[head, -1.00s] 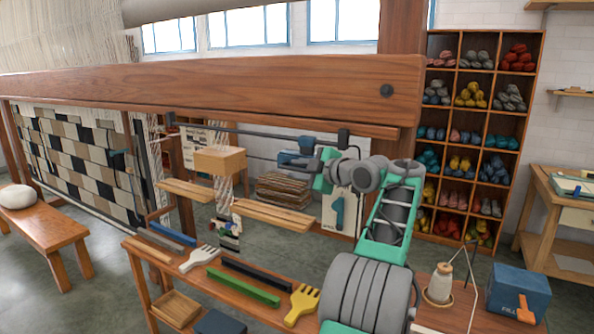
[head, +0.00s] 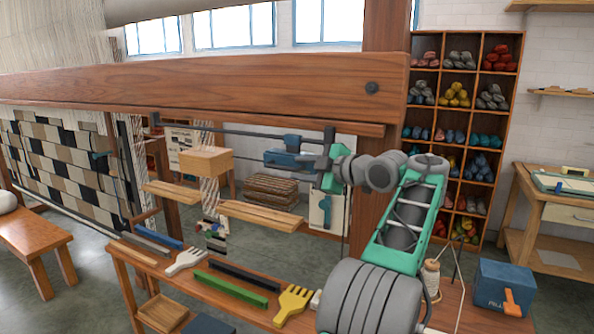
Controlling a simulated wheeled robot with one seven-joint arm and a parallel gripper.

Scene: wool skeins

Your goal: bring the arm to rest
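My arm (head: 405,215), green and grey, rises from the lower right of the head view and bends left at the grey wrist joints (head: 383,171).
The loom's thick wooden beam (head: 220,88) crosses above my arm. Below is a bench (head: 140,255) with a white comb (head: 186,261), a yellow comb (head: 294,304) and a green bar (head: 231,288). A thread cone (head: 431,279) and a blue box (head: 504,288) stand right.

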